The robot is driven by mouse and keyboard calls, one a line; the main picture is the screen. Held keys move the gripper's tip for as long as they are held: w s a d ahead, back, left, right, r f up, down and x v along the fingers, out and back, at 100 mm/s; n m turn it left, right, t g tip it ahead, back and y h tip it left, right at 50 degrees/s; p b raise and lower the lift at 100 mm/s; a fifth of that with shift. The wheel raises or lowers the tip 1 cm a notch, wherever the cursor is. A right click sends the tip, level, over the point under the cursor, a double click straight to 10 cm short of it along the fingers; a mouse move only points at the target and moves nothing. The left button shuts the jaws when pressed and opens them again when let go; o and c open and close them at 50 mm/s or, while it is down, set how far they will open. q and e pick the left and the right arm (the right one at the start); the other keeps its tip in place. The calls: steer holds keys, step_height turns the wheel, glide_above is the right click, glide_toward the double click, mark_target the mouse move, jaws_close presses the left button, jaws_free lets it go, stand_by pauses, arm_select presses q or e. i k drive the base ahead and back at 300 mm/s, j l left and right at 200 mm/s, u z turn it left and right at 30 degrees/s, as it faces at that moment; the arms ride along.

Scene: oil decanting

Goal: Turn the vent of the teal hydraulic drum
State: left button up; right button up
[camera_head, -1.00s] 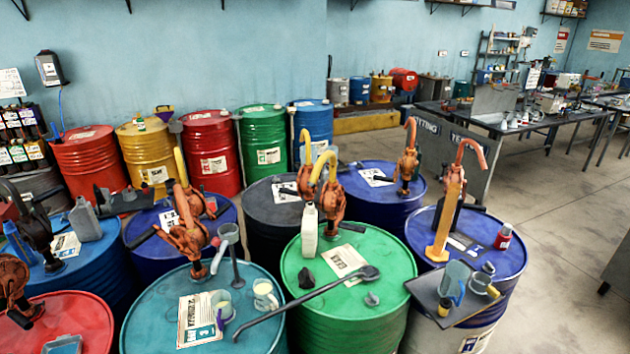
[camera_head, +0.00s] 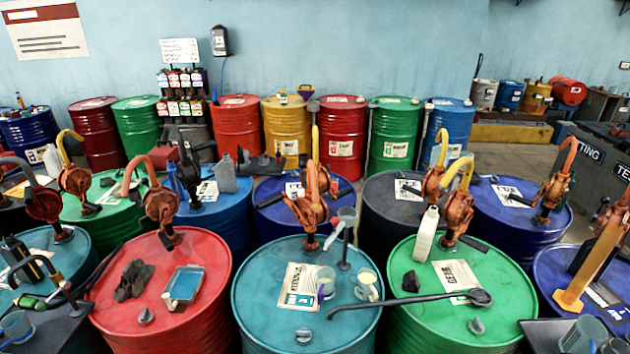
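The teal drum (camera_head: 262,318) stands at the bottom centre of the head view, with its lid seen from above. A small grey vent knob (camera_head: 304,336) sits near the front edge of its lid. A paper label (camera_head: 299,287) lies on the lid, its words hard to read. A cup with a purple handle (camera_head: 326,284) and a clear mug with pale liquid (camera_head: 368,284) stand right of the label. An orange pump (camera_head: 310,212) rises at the lid's rear. Neither of my grippers is in view.
A red drum (camera_head: 212,318) stands close on the left, a green drum (camera_head: 400,325) on the right. A long dark-handled tool (camera_head: 420,300) lies across the green lid and reaches over the teal lid's right edge. Another teal drum (camera_head: 70,243) stands at far left.

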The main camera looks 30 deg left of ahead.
mark_target(305, 335)
steer(key=u, duration=1.25)
